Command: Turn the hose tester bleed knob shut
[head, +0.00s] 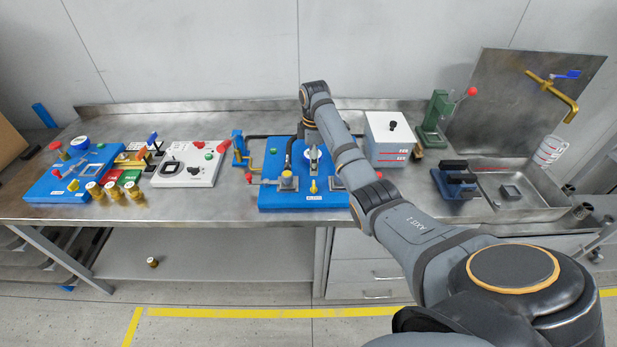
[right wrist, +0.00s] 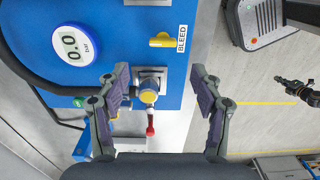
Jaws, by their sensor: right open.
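The yellow bleed knob (head: 313,187) is on the blue hose tester (head: 335,200) in the middle of the bench, just behind the BLEED label. In the right wrist view the knob (right wrist: 163,41) lies with its bar pointing towards the label (right wrist: 181,38). My right gripper (right wrist: 160,82) is open and empty above the tester. Its fingers are spread either side of a valve fitting (right wrist: 149,88) with a red-tipped lever (right wrist: 150,130). The knob is beyond the fingertips, not between them. My right arm hides part of the tester in the head view. My left gripper is not seen.
The tester's round gauge (right wrist: 72,44) reads 0.0 bar, with a black hose beside it. A white tester (head: 190,165) stands left, a white box (head: 388,140) right behind my arm. The blue vise-like block (head: 455,182) and steel sink tray (head: 535,205) are further right.

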